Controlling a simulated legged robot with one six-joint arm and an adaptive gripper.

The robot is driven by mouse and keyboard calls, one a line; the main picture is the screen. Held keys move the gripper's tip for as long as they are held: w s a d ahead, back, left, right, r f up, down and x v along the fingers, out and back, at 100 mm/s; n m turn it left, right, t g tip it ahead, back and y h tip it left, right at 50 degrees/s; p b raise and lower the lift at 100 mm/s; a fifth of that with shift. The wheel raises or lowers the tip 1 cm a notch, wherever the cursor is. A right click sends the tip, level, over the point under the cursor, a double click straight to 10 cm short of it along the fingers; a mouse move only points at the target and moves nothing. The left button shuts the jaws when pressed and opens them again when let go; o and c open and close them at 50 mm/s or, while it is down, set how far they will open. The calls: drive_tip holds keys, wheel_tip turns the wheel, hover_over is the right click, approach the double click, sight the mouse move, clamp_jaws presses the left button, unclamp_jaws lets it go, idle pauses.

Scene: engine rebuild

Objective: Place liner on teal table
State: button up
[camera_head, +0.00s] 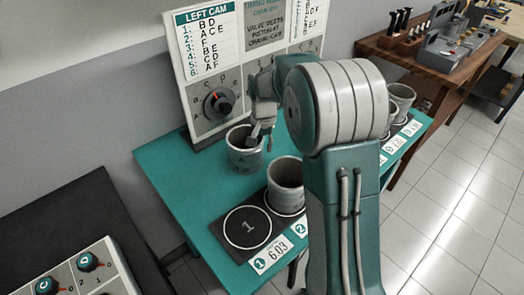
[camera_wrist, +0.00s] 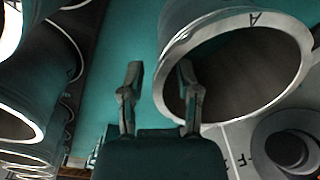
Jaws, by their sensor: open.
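A grey cylindrical liner (camera_head: 243,159) stands upright on the teal table (camera_head: 180,180), in front of the cam board and apart from the black tray. In the wrist view this liner (camera_wrist: 180,60) is large at upper right, with an "A" on its pale rim. My gripper (camera_head: 262,134) is at the right side of its rim in the head view. In the wrist view my gripper (camera_wrist: 159,75) has its two fingers spread with nothing gripped between them. The right finger overlaps the rim; I cannot tell whether it touches or reaches inside the liner.
A black tray (camera_head: 232,246) has an empty circle marked 1 and a liner (camera_head: 287,184) beside it. More liners (camera_head: 401,96) stand at the right, partly behind my arm. The cam board (camera_head: 210,75) with a dial rises behind. The table's left part is clear.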

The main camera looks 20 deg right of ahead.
wheel_tip(320, 180, up, 9)
drive_tip(key=shift+s+r, duration=0.1)
drive_tip(key=s+a+r+n+t, duration=0.2)
drive_tip(key=s+r, duration=0.2)
drive_tip(key=s, duration=0.6)
drive_tip(key=s+a+r+n+t, duration=0.1)
drive_tip(key=s+r+n+t, duration=0.2)
drive_tip(key=s, duration=0.7)
drive_tip(key=s+a+f+n, duration=0.1)
drive_tip(key=s, duration=0.7)
drive_tip(key=shift+f+n+t, duration=0.15)
drive_tip(key=shift+n+t, duration=0.15)
drive_tip(key=shift+n, duration=0.1)
drive_tip(key=shift+s, duration=0.1)
